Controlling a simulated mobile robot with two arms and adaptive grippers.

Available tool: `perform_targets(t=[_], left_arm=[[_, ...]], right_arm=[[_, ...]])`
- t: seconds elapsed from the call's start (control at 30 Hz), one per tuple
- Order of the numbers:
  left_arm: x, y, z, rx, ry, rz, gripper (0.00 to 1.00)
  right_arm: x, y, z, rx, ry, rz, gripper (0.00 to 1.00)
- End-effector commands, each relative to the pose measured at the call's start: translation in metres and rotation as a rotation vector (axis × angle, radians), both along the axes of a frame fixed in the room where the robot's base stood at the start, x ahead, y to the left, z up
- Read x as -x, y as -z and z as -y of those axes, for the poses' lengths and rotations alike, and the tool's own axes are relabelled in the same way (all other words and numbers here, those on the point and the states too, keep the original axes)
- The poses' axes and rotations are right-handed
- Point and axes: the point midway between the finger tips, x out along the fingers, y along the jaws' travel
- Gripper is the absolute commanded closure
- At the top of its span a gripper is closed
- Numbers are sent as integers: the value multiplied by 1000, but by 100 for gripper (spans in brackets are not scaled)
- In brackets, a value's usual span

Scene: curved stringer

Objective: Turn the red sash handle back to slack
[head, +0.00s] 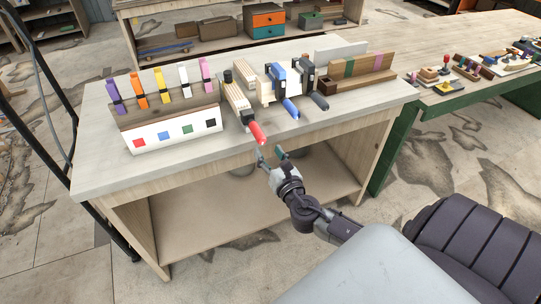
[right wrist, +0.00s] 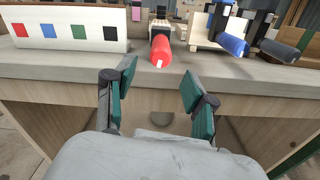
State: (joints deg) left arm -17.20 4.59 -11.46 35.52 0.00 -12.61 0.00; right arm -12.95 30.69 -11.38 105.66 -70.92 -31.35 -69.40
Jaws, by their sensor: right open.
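The red sash handle (head: 257,132) points out over the front edge of the workbench, at the end of a pale wooden clamp (head: 238,98). In the right wrist view the red handle (right wrist: 161,50) faces me, with a white mark on its end. My right gripper (head: 271,156) is open and empty, just below and in front of the handle and apart from it. Its two fingers (right wrist: 155,92) stand wide apart in the wrist view, with the handle beyond and above them. My left gripper is not in view.
Clamps with a blue handle (head: 291,108) and a dark handle (head: 319,101) stand right of the red one. A white board with coloured squares (head: 173,134) and a rack of coloured clamps stand left. The bench front edge (right wrist: 60,72) lies close beyond my fingers.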

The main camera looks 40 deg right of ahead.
Motion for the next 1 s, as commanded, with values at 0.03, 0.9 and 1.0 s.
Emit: perform_targets(t=[0.03, 0.9, 1.0], left_arm=[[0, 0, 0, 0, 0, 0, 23], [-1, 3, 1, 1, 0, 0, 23], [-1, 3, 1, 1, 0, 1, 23]], right_arm=[[4, 0, -1, 0, 0, -1, 45], [48, 1, -12, -1, 0, -1, 45], [54, 0, -13, 0, 0, 0, 45]])
